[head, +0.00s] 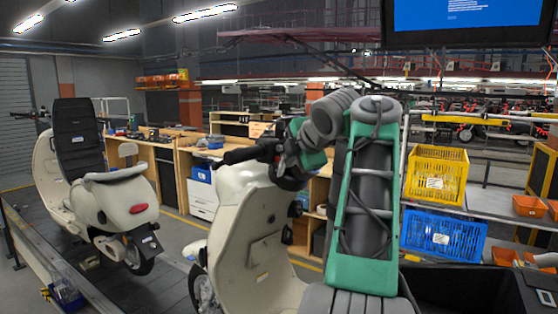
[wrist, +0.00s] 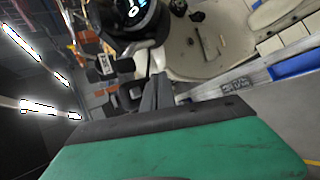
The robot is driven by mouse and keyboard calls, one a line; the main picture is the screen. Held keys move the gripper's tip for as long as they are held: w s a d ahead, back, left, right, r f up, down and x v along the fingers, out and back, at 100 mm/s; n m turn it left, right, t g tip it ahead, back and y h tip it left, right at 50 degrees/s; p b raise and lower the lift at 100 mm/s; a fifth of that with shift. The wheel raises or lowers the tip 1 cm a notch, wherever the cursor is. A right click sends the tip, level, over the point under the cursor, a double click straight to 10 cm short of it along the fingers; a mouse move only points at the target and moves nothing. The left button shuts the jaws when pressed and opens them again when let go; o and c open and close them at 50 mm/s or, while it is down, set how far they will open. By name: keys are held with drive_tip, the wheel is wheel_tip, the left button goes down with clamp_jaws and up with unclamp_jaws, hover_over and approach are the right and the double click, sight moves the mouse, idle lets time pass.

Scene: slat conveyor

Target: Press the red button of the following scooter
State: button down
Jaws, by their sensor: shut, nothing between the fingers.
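A cream scooter (head: 247,240) stands in front of me, with its black handlebar grip (head: 240,155) pointing left. My arm reaches over its handlebar, and my gripper's fingers are hard to make out there in the head view. In the wrist view my gripper (wrist: 160,78) is shut and empty, its fingers pointing at the handlebar area beside a round lit dashboard display (wrist: 138,12). I cannot tell whether the fingers touch anything. No red button can be made out in either view. A second cream scooter (head: 127,205) with a black seat stands farther left.
The second scooter is on a dark slat conveyor (head: 95,285). Wooden workbenches (head: 190,160) stand behind. On the right are a yellow crate (head: 437,175), a blue crate (head: 443,236) and orange bins (head: 530,206). A screen (head: 465,15) hangs at the upper right.

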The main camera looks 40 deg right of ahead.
drive_tip(key=s, duration=0.2)
drive_tip(key=s+d, duration=0.1)
drive_tip(key=s, duration=0.2)
drive_tip(key=shift+p, duration=0.35)
drive_tip(key=shift+w, duration=0.1)
idle(0.5)
drive_tip(key=w+a+f+m+g+y, duration=0.1)
drive_tip(key=w+a+f+m, duration=0.15)
drive_tip(key=a+f, duration=0.4)
drive_tip(key=w+a+f+m+y, duration=0.2)
drive_tip(key=a+f+m, duration=0.15)
drive_tip(key=a, duration=0.65)
drive_tip(key=w+a+f+m+g+y, duration=0.1)
drive_tip(key=w+a+f+m, duration=0.1)
drive_tip(key=a+f, duration=0.45)
drive_tip(key=s+a+f+m+g, duration=0.2)
drive_tip(key=s+a+f+m, duration=0.1)
drive_tip(key=s+a+f, duration=0.4)
drive_tip(key=s+a+f+m+g, duration=0.2)
drive_tip(key=s+a+f+m, duration=0.2)
drive_tip(key=f, duration=0.9)
drive_tip(key=s+a, duration=0.3)
drive_tip(key=a, duration=0.1)
drive_tip(key=shift+s+a, duration=0.2)
drive_tip(key=shift+s, duration=0.15)
